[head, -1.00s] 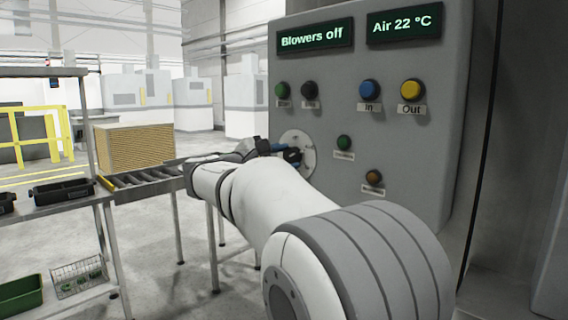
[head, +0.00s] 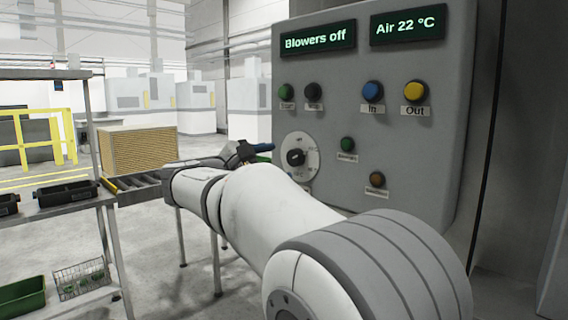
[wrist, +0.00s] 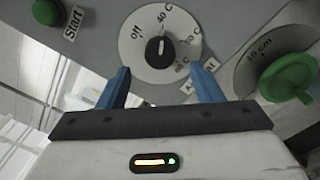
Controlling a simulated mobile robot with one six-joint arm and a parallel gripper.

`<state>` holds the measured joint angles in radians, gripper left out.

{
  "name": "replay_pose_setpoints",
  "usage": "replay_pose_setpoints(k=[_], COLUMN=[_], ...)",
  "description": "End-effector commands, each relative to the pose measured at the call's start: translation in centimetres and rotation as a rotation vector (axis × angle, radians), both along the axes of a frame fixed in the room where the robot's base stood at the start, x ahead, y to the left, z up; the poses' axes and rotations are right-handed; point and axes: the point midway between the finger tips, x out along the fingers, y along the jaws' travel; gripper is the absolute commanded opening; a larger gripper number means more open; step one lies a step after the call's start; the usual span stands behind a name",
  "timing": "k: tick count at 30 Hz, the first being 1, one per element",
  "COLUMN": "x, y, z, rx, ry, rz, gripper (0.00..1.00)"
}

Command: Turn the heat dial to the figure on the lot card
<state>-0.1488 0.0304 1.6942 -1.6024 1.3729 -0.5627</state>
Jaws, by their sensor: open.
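The heat dial (head: 312,157) is a pale round plate with a dark knob on the grey panel. In the wrist view the dial (wrist: 130,52) shows Off, 40 C and higher figures that are hard to read. The knob (wrist: 158,50) has a white mark that points up, close to 40 C. My gripper (wrist: 118,88) is open and empty, its blue fingers short of the dial and apart from the knob. In the head view my gripper (head: 266,148) is beside the dial's upper left. I cannot make out a lot card.
A green knob on a grey disc (wrist: 288,78) sits right of the dial in the wrist view. The panel (head: 420,170) also carries several buttons. Its displays read "Blowers off" (head: 317,38) and "Air 22 °C" (head: 408,27). A roller conveyor (head: 140,187) stands left.

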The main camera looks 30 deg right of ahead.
Motion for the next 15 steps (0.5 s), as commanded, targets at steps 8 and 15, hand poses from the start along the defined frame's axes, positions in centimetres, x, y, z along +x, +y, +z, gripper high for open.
replay_pose_setpoints(k=[8,15], x=[-1.1,-1.1], y=[2.9,3.1], z=[0.0,0.0], rx=[0.001,0.0], ry=[0.0,0.001], rz=[0.002,-0.001], gripper=[0.59,0.59])
